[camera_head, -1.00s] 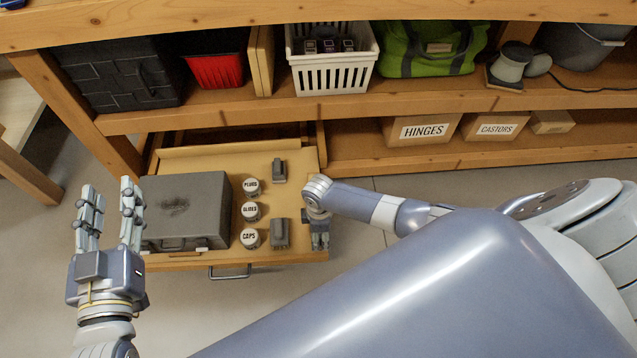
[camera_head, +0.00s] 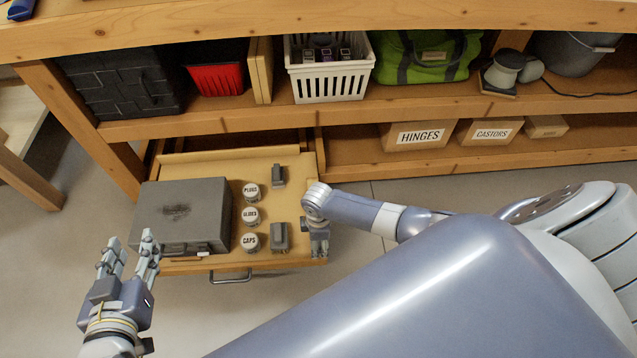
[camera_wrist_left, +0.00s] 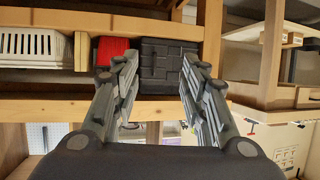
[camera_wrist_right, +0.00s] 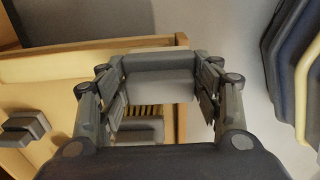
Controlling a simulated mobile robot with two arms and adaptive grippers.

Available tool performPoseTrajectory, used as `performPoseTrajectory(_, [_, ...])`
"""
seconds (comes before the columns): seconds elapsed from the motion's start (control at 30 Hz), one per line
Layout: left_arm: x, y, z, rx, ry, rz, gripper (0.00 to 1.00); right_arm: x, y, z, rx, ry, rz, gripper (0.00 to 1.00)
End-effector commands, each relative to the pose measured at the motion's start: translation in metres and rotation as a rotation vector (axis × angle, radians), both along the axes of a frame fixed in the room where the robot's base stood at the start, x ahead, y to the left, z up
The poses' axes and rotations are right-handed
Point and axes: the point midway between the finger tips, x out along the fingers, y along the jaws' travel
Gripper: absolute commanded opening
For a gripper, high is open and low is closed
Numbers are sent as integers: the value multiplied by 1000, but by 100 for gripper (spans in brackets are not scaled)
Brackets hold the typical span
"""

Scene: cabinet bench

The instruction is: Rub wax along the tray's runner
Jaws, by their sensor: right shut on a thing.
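The tray (camera_head: 175,266) is pulled out below the lower shelf, with a handle on its front. Its runner is not clearly visible. My right gripper (camera_head: 319,245) is at the tray's right edge, near the front, pointing down. In the right wrist view its fingers (camera_wrist_right: 160,95) are shut on a pale grey block (camera_wrist_right: 160,85), perhaps the wax; I cannot tell whether the block touches the runner. My left gripper (camera_head: 130,245) is open and empty, left of the tray's front; its spread fingers show in the left wrist view (camera_wrist_left: 160,75).
The tray holds a grey case (camera_head: 183,217), several labelled round tins, such as the CAPS tin (camera_head: 250,243), and two grey blocks (camera_head: 279,238). The shelves behind hold a white basket (camera_head: 330,83), a green bag (camera_head: 400,70) and a HINGES box (camera_head: 420,136). Floor is clear in front.

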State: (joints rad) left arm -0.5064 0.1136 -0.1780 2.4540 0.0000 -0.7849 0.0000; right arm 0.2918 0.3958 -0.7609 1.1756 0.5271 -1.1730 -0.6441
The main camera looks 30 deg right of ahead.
Motion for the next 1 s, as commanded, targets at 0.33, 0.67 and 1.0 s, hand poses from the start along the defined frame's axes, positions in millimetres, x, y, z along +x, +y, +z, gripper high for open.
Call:
performPoseTrajectory(0.33, [-18, 9, -24, 34, 145, 10, 40, -3, 0, 4, -1, 5, -2, 37])
performPoseTrajectory(0.67, [-40, 17, -45, 66, 282, 21, 40, -4, 0, 9, -1, 5, -3, 37])
performPoseTrajectory(1.0, [-65, 26, -63, 97, 426, 31, 40, -4, 0, 14, -1, 5, -4, 37])
